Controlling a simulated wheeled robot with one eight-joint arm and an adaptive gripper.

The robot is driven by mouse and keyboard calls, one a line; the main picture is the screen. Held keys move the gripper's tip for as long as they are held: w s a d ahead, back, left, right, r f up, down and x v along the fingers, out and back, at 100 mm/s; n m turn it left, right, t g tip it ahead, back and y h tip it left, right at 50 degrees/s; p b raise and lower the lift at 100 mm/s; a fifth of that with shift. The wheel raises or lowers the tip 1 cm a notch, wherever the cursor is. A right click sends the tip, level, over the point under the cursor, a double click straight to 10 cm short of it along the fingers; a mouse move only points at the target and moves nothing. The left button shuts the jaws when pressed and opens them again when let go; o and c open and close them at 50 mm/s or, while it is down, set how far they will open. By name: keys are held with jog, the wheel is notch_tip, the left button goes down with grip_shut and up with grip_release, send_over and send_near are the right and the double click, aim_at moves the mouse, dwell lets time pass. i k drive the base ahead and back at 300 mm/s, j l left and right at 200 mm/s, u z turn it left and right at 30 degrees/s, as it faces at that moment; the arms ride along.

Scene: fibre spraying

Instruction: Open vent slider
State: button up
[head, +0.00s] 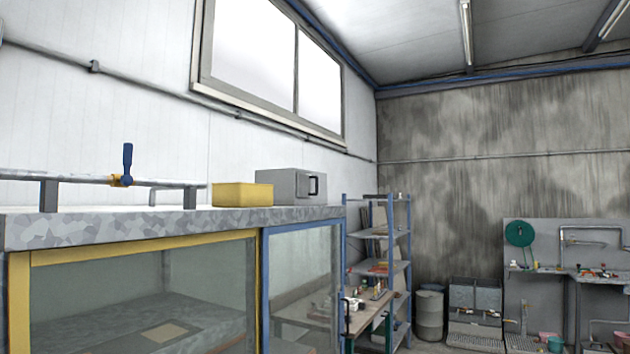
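A cabinet with a grey mottled top (110,226) fills the lower left. Its front has a yellow-framed glass panel (140,242) on the left and a blue-framed glass panel (264,300) on the right. The two frames stand side by side, with no clear gap between them. No part is plainly recognisable as the vent slider. On the top are a yellow block (242,195) and a grey box (285,187) with a dark handle. A pipe (60,178) runs along the top and carries a valve with an upright blue lever (127,158). My gripper is not in view.
A blue-post shelf rack (409,240) and a cluttered workbench (345,315) stand right of the cabinet. Beyond are a grey barrel (429,316), a metal sink unit (475,305) and a board with a green hose reel (520,233). A window (255,50) is high on the left wall.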

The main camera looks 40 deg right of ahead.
aim_at(304, 180)
jog(key=i+l, duration=0.1)
jog(key=l, duration=0.35)
jog(key=i+l, duration=0.15)
jog(key=l, duration=0.25)
jog(key=i+l, duration=0.1)
jog(key=l, duration=0.35)
jog(key=i+l, duration=0.15)
jog(key=l, duration=0.25)
jog(key=k+l+z, duration=0.05)
